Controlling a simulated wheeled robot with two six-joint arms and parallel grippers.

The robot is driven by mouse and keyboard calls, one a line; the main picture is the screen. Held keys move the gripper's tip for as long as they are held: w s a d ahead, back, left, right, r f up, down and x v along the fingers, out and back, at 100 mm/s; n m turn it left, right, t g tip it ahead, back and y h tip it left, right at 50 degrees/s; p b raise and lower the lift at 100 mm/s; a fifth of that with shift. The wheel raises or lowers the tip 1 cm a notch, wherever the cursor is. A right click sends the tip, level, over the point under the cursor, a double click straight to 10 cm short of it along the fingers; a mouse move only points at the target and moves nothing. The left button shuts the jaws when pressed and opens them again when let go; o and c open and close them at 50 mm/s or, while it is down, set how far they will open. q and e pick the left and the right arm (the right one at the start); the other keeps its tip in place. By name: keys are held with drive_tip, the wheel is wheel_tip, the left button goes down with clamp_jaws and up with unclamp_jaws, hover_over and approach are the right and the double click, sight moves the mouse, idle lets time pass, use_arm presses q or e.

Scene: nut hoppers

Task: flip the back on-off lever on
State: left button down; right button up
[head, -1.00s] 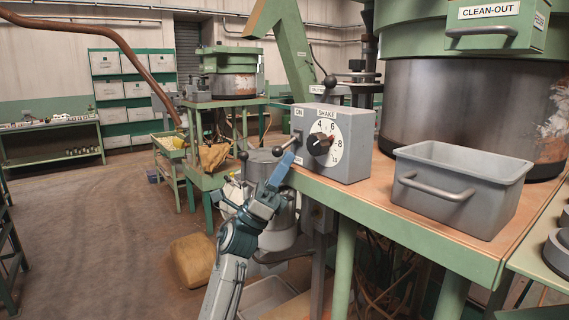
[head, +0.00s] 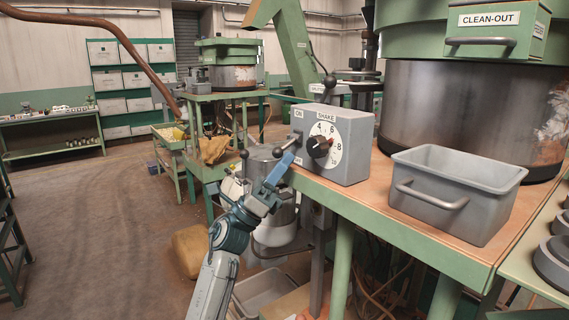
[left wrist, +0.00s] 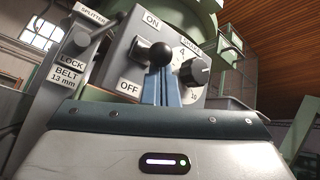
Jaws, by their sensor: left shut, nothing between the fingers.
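The grey control box (head: 345,155) stands on the near bench's left corner, with an ON label and a SHAKE dial (head: 320,147). Its on-off lever has a black ball knob (head: 278,152) that sticks out to the left, below the ON label. In the left wrist view the knob (left wrist: 160,53) shows between the ON and OFF labels. My left gripper (head: 287,160) is shut and empty, its blue fingers beside the knob in the head view. In the left wrist view the fingertips (left wrist: 161,74) overlap the knob's lower edge; I cannot tell whether they touch. My right gripper is out of view.
A grey bin (head: 482,172) sits on the bench right of the box, before a large hopper bowl (head: 450,115). A similar machine (head: 230,75) stands farther back. In the left wrist view a SPLITTER and LOCK BELT bracket (left wrist: 65,85) is left of the box.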

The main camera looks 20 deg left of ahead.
use_arm(q)
drive_tip(key=shift+s+a+r+n+y+p, duration=0.1)
drive_tip(key=shift+r+n+y+p, duration=0.1)
drive_tip(key=shift+n+y+p, duration=0.7)
